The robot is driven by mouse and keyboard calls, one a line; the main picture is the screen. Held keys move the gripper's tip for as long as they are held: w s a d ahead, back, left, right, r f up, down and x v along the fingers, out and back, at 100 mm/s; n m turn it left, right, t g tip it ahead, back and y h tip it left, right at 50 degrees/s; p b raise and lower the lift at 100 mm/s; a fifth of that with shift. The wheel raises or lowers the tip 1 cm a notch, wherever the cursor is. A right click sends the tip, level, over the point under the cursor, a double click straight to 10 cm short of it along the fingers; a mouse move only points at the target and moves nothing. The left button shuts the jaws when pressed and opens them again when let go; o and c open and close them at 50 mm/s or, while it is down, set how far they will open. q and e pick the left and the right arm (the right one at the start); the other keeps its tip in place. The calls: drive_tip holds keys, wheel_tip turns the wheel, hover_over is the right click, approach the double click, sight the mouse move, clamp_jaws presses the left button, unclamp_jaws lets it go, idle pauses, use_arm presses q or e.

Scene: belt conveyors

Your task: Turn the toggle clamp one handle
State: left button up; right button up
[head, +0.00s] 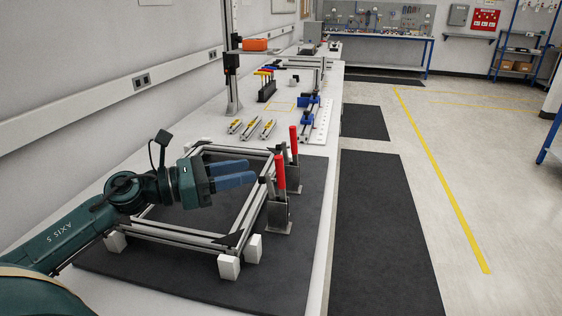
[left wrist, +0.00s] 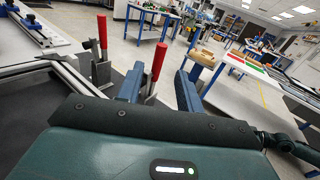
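Two toggle clamps with upright red handles stand at the right side of an aluminium frame (head: 185,235). The nearer clamp (head: 279,172) has a grey metal base; the farther clamp (head: 293,140) is partly hidden behind it. Which one is clamp one I cannot tell. My left gripper (head: 250,171) is over the frame, its two blue fingers parted and pointing right at the nearer handle, with a small gap. In the left wrist view, the nearer clamp (left wrist: 157,62) shows between the fingers (left wrist: 160,76), beyond the tips, and the farther clamp (left wrist: 102,32) lies to the left. My right gripper is not seen.
The frame rests on white blocks (head: 229,267) on a dark mat (head: 180,285) on a white bench along the wall. Yellow-topped parts (head: 251,129), blue fixtures (head: 309,115) and an upright post (head: 232,85) stand farther along.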

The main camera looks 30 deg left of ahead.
sight(279, 164)
use_arm(q)
drive_tip(key=shift+p+x, duration=1.4)
drive_tip(key=shift+x, duration=2.8)
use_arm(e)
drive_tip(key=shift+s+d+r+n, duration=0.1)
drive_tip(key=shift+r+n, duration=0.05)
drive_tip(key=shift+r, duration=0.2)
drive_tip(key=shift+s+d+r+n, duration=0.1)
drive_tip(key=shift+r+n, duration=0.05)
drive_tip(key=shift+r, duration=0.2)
use_arm(q)
drive_tip(key=shift+c, duration=0.4)
clamp_jaws()
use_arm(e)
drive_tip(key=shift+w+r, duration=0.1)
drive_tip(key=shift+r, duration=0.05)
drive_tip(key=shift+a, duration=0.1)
